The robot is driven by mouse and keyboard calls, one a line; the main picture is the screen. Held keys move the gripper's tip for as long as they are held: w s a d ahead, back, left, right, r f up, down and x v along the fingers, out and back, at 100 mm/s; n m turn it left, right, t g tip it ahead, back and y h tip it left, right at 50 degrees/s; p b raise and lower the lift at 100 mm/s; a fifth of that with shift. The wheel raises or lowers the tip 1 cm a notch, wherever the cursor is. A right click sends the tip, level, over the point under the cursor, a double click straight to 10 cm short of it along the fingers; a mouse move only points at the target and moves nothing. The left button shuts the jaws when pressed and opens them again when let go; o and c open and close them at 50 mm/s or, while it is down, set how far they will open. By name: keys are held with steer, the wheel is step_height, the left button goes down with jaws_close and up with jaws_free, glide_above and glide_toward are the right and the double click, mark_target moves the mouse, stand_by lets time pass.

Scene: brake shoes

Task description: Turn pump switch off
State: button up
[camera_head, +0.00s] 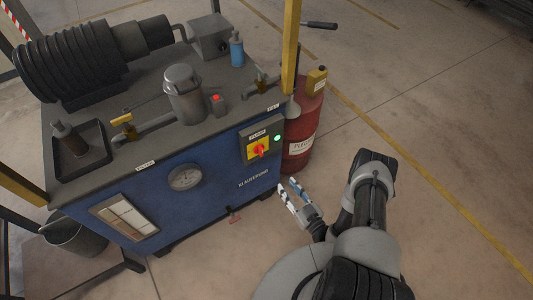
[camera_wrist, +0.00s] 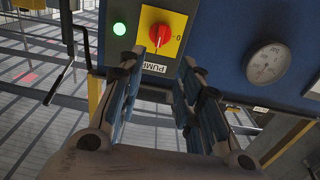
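The pump switch (camera_head: 258,151) is a red rotary knob on a yellow plate on the blue cabinet's front, under a PUMP label. In the wrist view the knob (camera_wrist: 160,37) appears upside down, with a "0" mark at its right. The green lamp (camera_head: 277,138) beside it is lit; it also shows in the wrist view (camera_wrist: 119,29). My gripper (camera_head: 289,186) is below and to the right of the switch in the head view. It is open and empty. In the wrist view its fingertips (camera_wrist: 162,58) point toward the switch, apart from it as far as I can tell.
A red drum (camera_head: 302,130) with a yellow can (camera_head: 317,80) on top stands just right of the cabinet. A yellow post (camera_head: 290,45) rises at the cabinet's corner. A gauge (camera_head: 185,177) sits left of the switch. The floor at right is clear.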

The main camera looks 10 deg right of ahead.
mark_target(262, 153)
steer(key=b+x, duration=0.4)
steer(key=x, duration=1.3)
steer(key=shift+w+b, duration=0.1)
steer(key=shift+b, duration=0.25)
steer(key=shift+c, duration=0.4)
jaws_close()
